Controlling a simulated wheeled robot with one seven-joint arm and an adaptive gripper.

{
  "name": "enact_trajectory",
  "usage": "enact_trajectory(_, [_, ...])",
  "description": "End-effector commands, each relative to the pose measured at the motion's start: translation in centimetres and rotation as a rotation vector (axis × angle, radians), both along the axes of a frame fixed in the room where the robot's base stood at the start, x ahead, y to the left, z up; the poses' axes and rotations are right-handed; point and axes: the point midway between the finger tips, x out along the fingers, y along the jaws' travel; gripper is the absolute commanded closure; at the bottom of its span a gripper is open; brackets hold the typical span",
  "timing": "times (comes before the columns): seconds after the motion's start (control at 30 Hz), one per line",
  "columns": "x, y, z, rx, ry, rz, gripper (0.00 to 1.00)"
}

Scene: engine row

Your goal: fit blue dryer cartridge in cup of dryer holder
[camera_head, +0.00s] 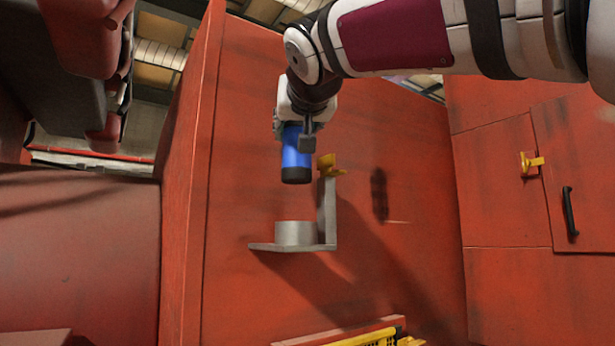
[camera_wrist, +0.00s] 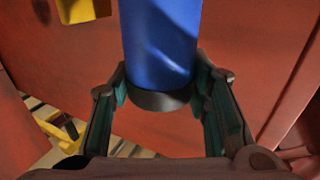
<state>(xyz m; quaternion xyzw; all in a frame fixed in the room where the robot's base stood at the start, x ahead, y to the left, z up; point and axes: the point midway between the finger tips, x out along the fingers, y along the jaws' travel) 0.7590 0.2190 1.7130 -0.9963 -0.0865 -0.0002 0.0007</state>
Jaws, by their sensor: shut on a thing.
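The blue dryer cartridge (camera_head: 296,152) is upright, with a black band at its lower end. My gripper (camera_head: 296,132) is shut on its upper part and holds it in the air. The dryer holder (camera_head: 328,212) is a grey metal bracket on the red wall, with an upright plate, a flat shelf and a round cup (camera_head: 295,234). The cartridge hangs above the cup, with a clear gap between them. In the wrist view the cartridge (camera_wrist: 160,45) stands between the two fingers (camera_wrist: 163,100). The holder cannot be made out clearly there.
A yellow latch (camera_head: 328,165) sits at the top of the holder's plate, close to the cartridge. A red wall panel (camera_head: 195,180) juts out at left. At right are a yellow latch (camera_head: 531,163) and a black handle (camera_head: 570,211). A yellow grille (camera_head: 375,338) lies below.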

Motion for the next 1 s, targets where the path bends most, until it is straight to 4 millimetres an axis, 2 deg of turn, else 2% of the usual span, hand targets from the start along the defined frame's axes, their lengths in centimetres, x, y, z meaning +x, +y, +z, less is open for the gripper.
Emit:
enact_trajectory(0.27, [-0.2,0.1,0.0,-0.001,0.000,0.000,0.92])
enact_trajectory(0.8, [0.0,0.0,-4.6,-0.003,0.000,-0.001,0.92])
enact_trajectory(1.0, [-0.1,0.0,-5.5,-0.002,0.000,-0.001,0.92])
